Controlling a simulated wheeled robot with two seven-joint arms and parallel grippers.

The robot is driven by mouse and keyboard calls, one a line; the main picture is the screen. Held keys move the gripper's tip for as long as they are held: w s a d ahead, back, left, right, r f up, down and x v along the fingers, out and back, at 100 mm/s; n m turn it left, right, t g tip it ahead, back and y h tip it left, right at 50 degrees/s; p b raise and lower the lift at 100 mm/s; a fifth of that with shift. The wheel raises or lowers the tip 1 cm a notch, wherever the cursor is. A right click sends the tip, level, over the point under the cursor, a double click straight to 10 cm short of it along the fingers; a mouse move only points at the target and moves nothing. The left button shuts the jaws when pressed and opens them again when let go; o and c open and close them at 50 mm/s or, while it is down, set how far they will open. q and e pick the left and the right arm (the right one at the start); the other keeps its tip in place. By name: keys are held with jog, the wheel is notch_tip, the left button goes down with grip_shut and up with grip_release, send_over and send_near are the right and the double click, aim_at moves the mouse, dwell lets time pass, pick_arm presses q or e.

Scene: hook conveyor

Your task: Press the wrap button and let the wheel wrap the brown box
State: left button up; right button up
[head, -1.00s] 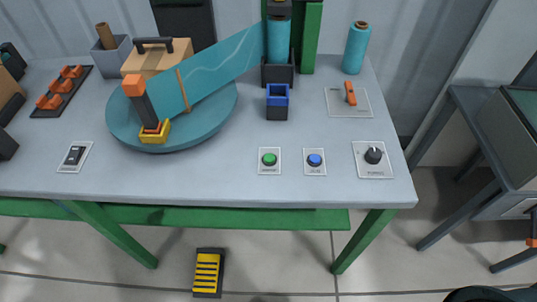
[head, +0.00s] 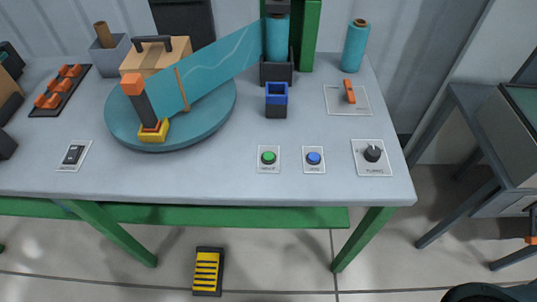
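The brown box (head: 143,58) with a dark handle on top sits on the round teal turntable wheel (head: 207,128). A teal film (head: 218,68) stretches from the film roll (head: 277,38) at the back post to an orange-topped black clamp (head: 142,103) on a yellow base at the wheel's front. The film hides the box's front right part. A green button (head: 268,157) and a blue button (head: 314,158) sit on white plates near the table's front edge. Their labels are too small to read surely. Neither of my grippers shows clearly.
A dark knob (head: 372,154), an orange lever (head: 350,92) and a spare teal roll (head: 355,46) are on the right of the table (head: 220,186). A black switch (head: 74,154) is front left. A yellow-striped pedal (head: 207,271) lies on the floor. The front middle is clear.

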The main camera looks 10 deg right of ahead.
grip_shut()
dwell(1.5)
